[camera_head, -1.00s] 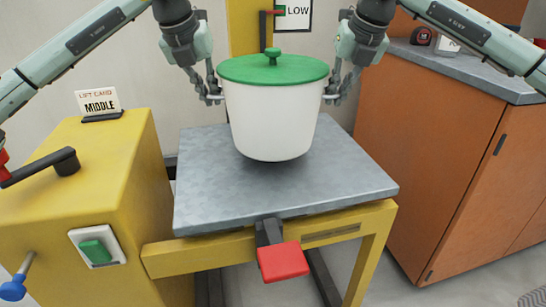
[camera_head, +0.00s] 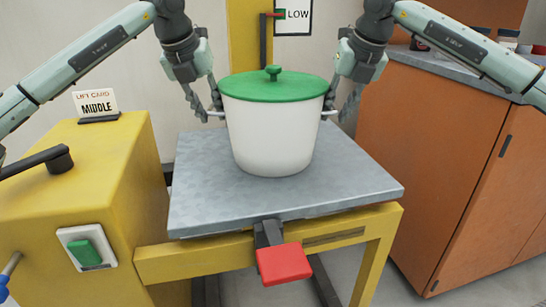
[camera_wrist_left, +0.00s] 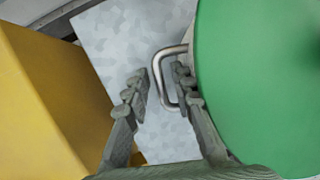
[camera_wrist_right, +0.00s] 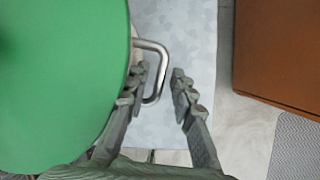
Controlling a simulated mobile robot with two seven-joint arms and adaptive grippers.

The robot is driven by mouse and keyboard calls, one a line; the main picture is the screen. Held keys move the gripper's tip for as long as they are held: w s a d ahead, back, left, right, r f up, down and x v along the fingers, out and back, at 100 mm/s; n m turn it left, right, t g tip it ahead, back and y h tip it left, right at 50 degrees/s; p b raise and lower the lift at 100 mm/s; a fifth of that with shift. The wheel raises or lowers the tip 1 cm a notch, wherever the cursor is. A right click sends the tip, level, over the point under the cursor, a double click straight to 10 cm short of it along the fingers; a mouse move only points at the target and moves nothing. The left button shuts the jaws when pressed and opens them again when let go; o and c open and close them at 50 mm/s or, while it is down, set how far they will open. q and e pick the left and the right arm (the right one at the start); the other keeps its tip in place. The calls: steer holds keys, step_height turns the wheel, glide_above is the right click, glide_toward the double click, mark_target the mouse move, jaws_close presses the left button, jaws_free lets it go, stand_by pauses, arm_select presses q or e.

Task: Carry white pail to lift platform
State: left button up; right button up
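The white pail (camera_head: 270,135) with a green lid (camera_head: 273,88) stands upright on the grey lift platform (camera_head: 345,190), toward its back half. My left gripper (camera_head: 215,112) is at the pail's left handle. In the left wrist view its fingers (camera_wrist_left: 160,85) are spread, with the metal handle (camera_wrist_left: 160,68) between them. My right gripper (camera_head: 336,110) is at the right handle. In the right wrist view its fingers (camera_wrist_right: 160,82) are also spread, with the handle (camera_wrist_right: 161,72) between them. The underside of the pail is hidden.
A yellow cabinet (camera_head: 90,180) with a green switch (camera_head: 85,252), black lever (camera_head: 40,160) and "MIDDLE" card (camera_head: 96,103) stands left. A red pedal (camera_head: 284,263) juts from the platform's front. An orange counter (camera_head: 435,160) stands right. The platform's front is clear.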

steer(key=shift+a+r, duration=0.1)
arm_select(q)
steer(key=v, duration=0.8)
arm_select(e)
steer(key=v, duration=1.2)
arm_select(q)
steer(key=shift+f, duration=0.1)
